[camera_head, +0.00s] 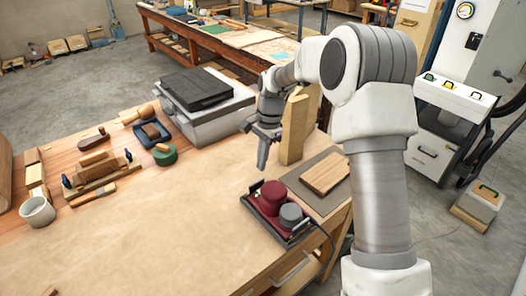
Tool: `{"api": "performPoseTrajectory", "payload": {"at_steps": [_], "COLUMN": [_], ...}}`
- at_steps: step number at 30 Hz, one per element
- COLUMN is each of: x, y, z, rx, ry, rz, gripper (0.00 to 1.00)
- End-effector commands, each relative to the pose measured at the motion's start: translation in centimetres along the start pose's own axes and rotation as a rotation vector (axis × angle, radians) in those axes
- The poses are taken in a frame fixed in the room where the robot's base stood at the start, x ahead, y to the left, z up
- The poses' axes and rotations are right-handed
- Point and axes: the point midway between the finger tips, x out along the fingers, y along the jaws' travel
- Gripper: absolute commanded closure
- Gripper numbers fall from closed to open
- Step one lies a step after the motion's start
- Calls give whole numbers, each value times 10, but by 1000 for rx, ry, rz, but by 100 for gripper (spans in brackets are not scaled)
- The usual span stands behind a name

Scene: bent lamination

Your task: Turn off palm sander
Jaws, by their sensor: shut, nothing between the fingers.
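What looks like the palm sander (270,195) is a dark red, round-topped body with a grey round part (291,214) at its lower right. It sits in a low black tray (262,222) near the right edge of the workbench. No switch can be made out at this size. My gripper (262,168) points down above the bench, just behind and left of the sander, apart from it. Its fingers are shut and empty.
A wooden board (325,173) lies on a grey mat (338,198) right of the sander. An upright wooden block (294,130) stands close behind my gripper. A grey machine (205,103) is at the back. Tools and a white mug (37,212) are left. The bench middle is clear.

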Motion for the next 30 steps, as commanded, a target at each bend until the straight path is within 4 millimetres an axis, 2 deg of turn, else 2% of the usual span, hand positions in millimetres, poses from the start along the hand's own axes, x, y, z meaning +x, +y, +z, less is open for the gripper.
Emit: {"api": "performPoseTrajectory", "payload": {"at_steps": [1, 6, 12, 18, 30], "x": [12, 46, 72, 80, 84], "y": [1, 1, 0, 0, 0], "z": [0, 0, 0, 0, 1], "rx": [0, 1, 1, 0, -2], "ry": [-3, -3, -2, 0, 19], "rz": [4, 3, 0, -2, 0], "gripper": [100, 100, 100, 100, 100]}}
